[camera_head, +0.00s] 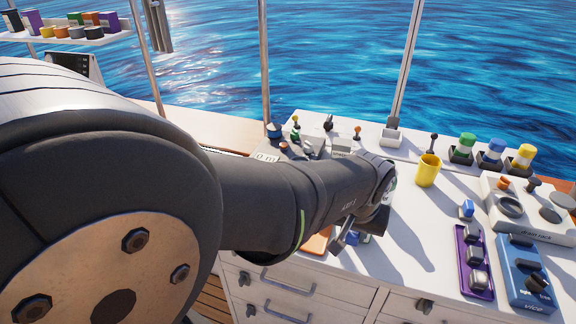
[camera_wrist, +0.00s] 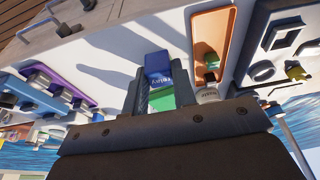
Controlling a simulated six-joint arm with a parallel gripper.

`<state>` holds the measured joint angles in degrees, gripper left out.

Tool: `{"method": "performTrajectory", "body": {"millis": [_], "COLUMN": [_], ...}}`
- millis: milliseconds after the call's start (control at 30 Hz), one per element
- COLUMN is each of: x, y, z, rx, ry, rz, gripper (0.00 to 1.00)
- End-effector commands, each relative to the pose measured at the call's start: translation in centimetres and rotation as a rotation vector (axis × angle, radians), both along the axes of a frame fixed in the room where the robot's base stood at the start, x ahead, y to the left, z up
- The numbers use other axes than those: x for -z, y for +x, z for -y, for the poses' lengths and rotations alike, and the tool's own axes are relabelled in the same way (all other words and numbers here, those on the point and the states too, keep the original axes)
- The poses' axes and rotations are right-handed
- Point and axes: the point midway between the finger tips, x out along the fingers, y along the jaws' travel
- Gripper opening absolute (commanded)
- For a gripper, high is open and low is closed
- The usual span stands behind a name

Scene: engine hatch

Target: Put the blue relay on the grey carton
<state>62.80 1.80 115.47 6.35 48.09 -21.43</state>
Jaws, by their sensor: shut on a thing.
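My gripper (camera_wrist: 160,92) has its two fingers on either side of a blue block with white lettering (camera_wrist: 158,68), which I take as the blue relay. A green face (camera_wrist: 162,98) lies between the fingers, nearer the palm; I cannot tell if it is part of the same piece. In the head view my gripper (camera_head: 352,228) points down over the front of the white counter, and a bit of blue (camera_head: 351,238) shows at its fingers. My arm hides much of that spot. I cannot pick out a grey carton for certain in either view.
A yellow cup (camera_head: 427,170), a purple switch strip (camera_head: 461,252) and a blue switch panel (camera_head: 515,262) stand to the right. Bare counter (camera_head: 415,265) lies between.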

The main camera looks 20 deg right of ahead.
Motion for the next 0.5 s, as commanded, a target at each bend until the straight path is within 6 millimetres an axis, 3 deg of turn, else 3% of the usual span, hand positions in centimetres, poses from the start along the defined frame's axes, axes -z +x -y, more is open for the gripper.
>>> {"method": "performTrajectory", "body": {"millis": [167,500], "x": [-1.4,-5.4], "y": [1.6,9.1], "z": [2.7,11.8], "rx": [-0.003,-0.010], "ry": [0.000,0.002], "rz": [0.002,0.002], "gripper": [0.02,0.02]}}
